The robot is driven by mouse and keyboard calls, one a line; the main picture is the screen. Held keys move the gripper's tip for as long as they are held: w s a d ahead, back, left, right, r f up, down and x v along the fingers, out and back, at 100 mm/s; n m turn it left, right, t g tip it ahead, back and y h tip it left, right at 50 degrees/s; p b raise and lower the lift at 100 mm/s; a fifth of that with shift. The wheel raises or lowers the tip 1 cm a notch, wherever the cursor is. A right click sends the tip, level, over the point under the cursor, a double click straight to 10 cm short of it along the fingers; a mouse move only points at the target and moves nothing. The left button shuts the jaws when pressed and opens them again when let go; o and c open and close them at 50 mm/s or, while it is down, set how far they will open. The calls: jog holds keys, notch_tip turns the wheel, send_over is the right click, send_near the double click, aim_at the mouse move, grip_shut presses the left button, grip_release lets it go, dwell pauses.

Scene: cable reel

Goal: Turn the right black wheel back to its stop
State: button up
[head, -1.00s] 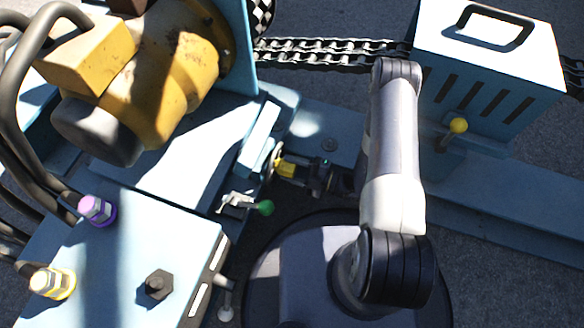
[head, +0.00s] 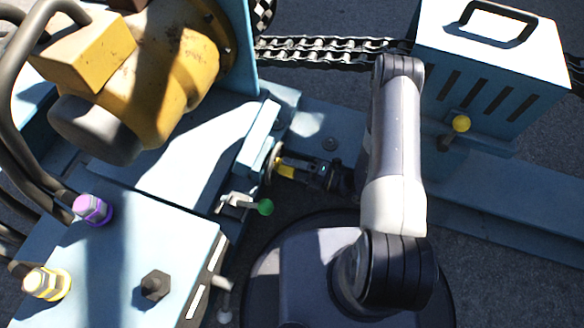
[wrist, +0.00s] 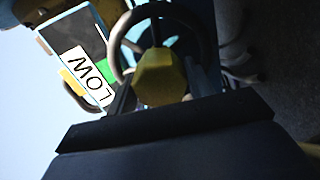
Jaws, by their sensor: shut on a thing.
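In the wrist view a black wheel (wrist: 118,40) with a dark spoked rim shows behind a yellow hexagonal hub (wrist: 162,78). My gripper (wrist: 155,97) is shut on the yellow hub, its dark fingers partly hidden behind the wrist body. In the head view my gripper (head: 296,169) reaches left to the wheel (head: 270,164), which is seen nearly edge-on beside the blue panel. Most of the wheel's face is hidden there. I cannot read its turn angle or see its stop.
A white "LOW" label (wrist: 88,75) is beside the wheel. A green-knobbed lever (head: 265,207) sits just below my gripper. A yellow-knobbed lever (head: 461,124) stands on the blue vented box (head: 490,75) to the right. A chain (head: 330,50) runs behind; a yellow motor (head: 165,70) is left.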

jog(key=shift+n, duration=0.4)
jog(key=o, duration=1.3)
jog(key=shift+p+v, duration=1.2)
jog(key=shift+v, duration=4.2)
jog(key=shift+b+x, duration=1.25)
jog(key=shift+x, duration=4.15)
jog(key=shift+d, duration=0.15)
